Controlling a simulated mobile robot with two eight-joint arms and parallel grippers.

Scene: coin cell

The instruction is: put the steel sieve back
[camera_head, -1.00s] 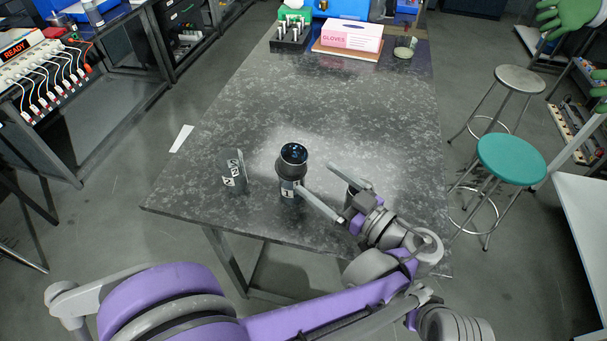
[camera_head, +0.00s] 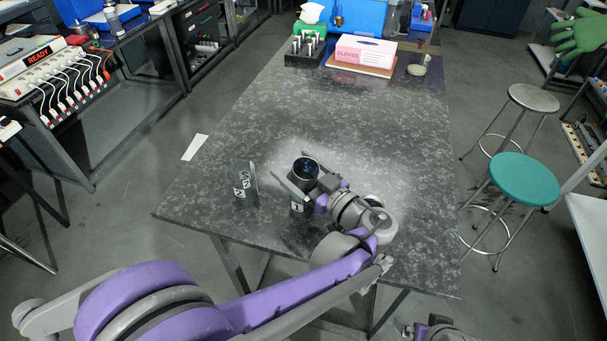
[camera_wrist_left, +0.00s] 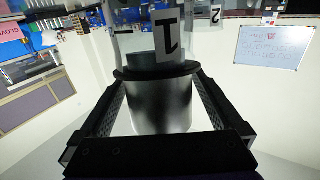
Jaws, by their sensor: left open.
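A dark, shiny steel cylinder with a round top (camera_head: 305,170) stands upright near the front of the speckled table. It is the only thing here that looks like the steel sieve, though I cannot see a mesh. A tag marked 1 (camera_head: 297,207) shows at its foot. My left gripper (camera_head: 296,172) is open, with one finger on each side of the cylinder. In the left wrist view the cylinder (camera_wrist_left: 162,105), with its wide rim, sits between both fingers; contact is unclear. A dark stand marked 2 (camera_head: 245,180) is to the left.
The table (camera_head: 240,125) is clear in the middle. At its far end are a gloves box (camera_head: 365,50) on a board, a dark rack of cylinders (camera_head: 305,50) and a small jar (camera_head: 417,65). Stools (camera_head: 525,180) stand to the right.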

